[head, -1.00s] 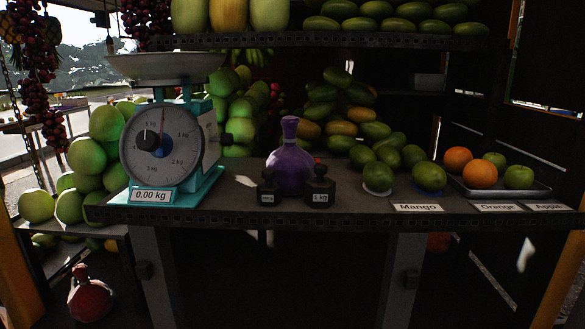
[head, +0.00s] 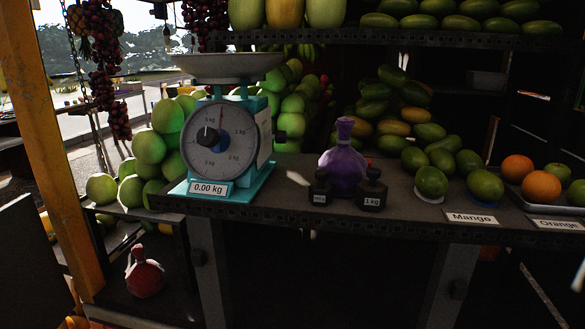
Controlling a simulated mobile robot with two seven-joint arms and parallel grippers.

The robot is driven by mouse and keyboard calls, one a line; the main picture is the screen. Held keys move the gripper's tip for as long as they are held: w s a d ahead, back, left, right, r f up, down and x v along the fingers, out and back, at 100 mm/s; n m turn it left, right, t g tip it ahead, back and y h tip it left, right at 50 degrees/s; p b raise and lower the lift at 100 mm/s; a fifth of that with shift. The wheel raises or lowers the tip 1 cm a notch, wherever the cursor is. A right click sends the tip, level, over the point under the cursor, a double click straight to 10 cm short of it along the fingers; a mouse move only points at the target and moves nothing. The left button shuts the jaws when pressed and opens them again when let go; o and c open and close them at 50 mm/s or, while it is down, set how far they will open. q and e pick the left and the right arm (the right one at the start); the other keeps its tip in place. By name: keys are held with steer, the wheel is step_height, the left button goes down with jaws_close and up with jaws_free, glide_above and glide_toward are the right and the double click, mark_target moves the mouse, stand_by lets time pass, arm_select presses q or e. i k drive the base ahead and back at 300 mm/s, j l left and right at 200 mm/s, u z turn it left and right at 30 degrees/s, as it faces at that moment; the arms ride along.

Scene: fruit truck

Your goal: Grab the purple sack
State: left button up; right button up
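The purple sack (head: 343,168) stands upright on the dark counter, with its neck tied at the top. Two small black weights, one marked 1 kg (head: 372,190) and a smaller one (head: 320,190), stand in front of it and hide part of its base. Neither of my grippers shows clearly in the head view.
A teal scale (head: 228,150) reading 0.00 kg stands left of the sack. Mangoes (head: 431,181) and oranges (head: 541,186) lie to the right behind labels. A red sack (head: 144,273) sits on a low shelf at lower left. A yellow post (head: 55,130) stands at far left.

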mark_target(346, 167)
steer(key=l+u, duration=0.1)
steer(key=u, duration=1.3)
steer(key=k+l+u, duration=0.1)
steer(key=l, duration=0.8)
